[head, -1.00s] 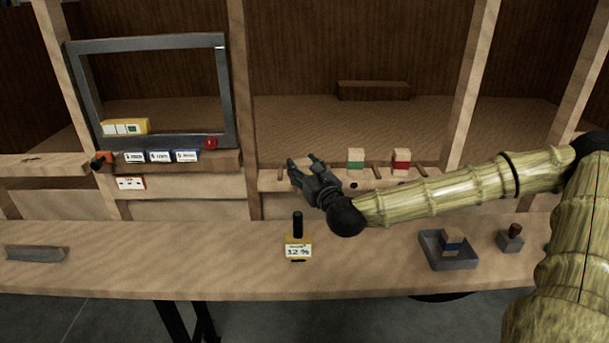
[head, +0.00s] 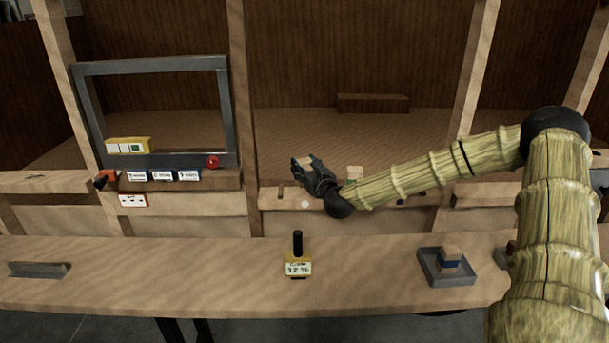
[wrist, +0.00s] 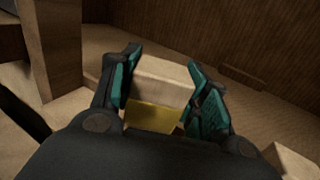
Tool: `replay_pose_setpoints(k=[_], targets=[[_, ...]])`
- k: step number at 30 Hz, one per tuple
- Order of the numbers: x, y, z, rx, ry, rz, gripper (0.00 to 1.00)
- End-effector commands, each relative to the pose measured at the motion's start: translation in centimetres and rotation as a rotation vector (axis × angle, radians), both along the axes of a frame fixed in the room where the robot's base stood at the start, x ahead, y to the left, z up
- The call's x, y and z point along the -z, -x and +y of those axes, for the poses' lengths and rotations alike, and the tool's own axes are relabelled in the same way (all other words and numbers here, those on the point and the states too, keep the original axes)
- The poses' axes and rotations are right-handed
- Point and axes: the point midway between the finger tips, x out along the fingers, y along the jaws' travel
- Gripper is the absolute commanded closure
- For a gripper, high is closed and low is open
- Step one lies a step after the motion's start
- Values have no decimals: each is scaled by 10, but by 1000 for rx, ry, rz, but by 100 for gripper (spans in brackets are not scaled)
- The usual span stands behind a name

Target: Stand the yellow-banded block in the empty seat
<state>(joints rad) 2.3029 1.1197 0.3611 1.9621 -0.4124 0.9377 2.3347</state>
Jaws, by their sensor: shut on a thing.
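My gripper (head: 305,164) is shut on the yellow-banded block (wrist: 158,95), a pale wooden block with a yellow band under its plain top. In the wrist view the two green-padded fingers grip it from both sides. In the head view only a bit of its pale top shows between the fingers. It is held above the left part of a wooden rail (head: 275,199) that has short upright pegs. A white dot marks the rail's front below my gripper, and no block shows there. The block's underside is hidden. A green-banded block (head: 353,174) stands on the rail just to the right.
My forearm hides the rail's right part. A grey tray (head: 433,273) with a blue-banded block (head: 450,259) is on the front counter. A yellow 12 % display (head: 298,268) with a black post stands mid-counter. A grey frame (head: 230,120) and wooden posts rise at the left and behind.

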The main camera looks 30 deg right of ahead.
Motion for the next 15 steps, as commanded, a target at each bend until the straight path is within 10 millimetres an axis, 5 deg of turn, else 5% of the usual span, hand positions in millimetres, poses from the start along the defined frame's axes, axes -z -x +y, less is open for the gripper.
replay_pose_setpoints(k=[15], targets=[[34, 1, 0, 0, 0, 0, 80]])
